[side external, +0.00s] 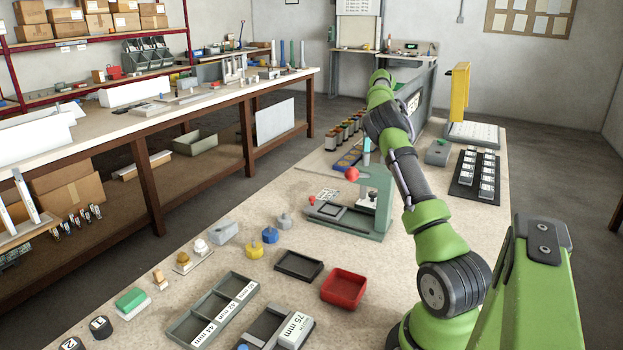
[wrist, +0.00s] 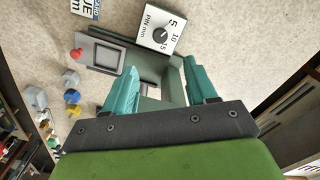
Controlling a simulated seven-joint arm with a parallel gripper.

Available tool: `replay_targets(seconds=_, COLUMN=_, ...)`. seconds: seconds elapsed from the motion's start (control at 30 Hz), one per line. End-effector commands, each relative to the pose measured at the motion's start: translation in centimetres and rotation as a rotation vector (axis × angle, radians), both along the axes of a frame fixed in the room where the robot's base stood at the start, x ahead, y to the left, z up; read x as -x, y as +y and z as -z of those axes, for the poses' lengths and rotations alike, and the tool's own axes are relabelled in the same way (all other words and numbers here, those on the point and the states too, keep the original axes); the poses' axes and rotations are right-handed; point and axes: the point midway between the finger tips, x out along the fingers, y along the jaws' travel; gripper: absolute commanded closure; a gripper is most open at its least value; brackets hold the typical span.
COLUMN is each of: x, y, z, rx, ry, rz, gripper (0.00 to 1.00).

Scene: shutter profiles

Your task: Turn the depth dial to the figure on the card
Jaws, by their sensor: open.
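The depth dial (wrist: 161,34) is a black knob on a white plate marked "PIN mm" with 5, 10 and 15. It lies just beyond my fingertips in the wrist view; its exact pointer setting is too small to read.
The press has a red ball (side external: 352,174) on its lever and a grey framed bed (wrist: 104,57). A red tray (side external: 343,288), a black tray (side external: 299,265) and coloured knobs (side external: 270,235) stand nearer the camera. A black rack (side external: 461,187) stands at the right.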

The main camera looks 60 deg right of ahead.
Motion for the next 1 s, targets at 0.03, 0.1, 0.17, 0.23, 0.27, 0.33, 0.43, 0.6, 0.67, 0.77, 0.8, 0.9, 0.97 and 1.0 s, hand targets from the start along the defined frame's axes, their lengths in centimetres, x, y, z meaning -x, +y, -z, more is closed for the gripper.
replay_targets(seconds=0.03, x=0.1, y=-0.1, z=-1.1, rx=0.004, ry=-0.003, rz=0.000, gripper=0.43)
replay_targets(seconds=0.1, x=0.0, y=-0.1, z=-2.1, rx=0.002, ry=-0.001, rz=-0.001, gripper=0.43)
replay_targets(seconds=0.17, x=0.0, y=-0.1, z=-2.7, rx=0.001, ry=-0.002, rz=0.000, gripper=0.43)
replay_targets(seconds=0.23, x=0.0, y=0.0, z=-3.2, rx=0.001, ry=-0.001, rz=0.000, gripper=0.43)
replay_targets(seconds=0.27, x=0.0, y=0.0, z=-3.4, rx=0.001, ry=-0.001, rz=0.000, gripper=0.43)
replay_targets(seconds=0.33, x=0.0, y=0.0, z=-3.7, rx=0.001, ry=0.000, rz=0.001, gripper=0.43)
replay_targets(seconds=0.43, x=0.1, y=0.0, z=-3.8, rx=0.001, ry=0.001, rz=0.001, gripper=0.43)
replay_targets(seconds=0.6, x=0.0, y=0.0, z=-3.7, rx=0.001, ry=0.001, rz=0.001, gripper=0.43)
replay_targets(seconds=0.67, x=0.0, y=0.0, z=-3.7, rx=0.000, ry=0.000, rz=-0.002, gripper=0.43)
replay_targets(seconds=0.77, x=-0.9, y=-0.4, z=-3.8, rx=0.022, ry=-0.043, rz=0.006, gripper=0.43)
replay_targets(seconds=0.8, x=-1.7, y=-0.7, z=-3.8, rx=0.035, ry=-0.091, rz=0.019, gripper=0.43)
replay_targets(seconds=0.9, x=-4.8, y=-1.8, z=-3.1, rx=0.048, ry=-0.288, rz=0.106, gripper=0.43)
replay_targets(seconds=0.97, x=-7.1, y=-2.5, z=-3.8, rx=0.053, ry=-0.460, rz=0.192, gripper=0.43)
replay_targets(seconds=1.0, x=-8.8, y=-2.8, z=-5.1, rx=0.055, ry=-0.591, rz=0.258, gripper=0.43)
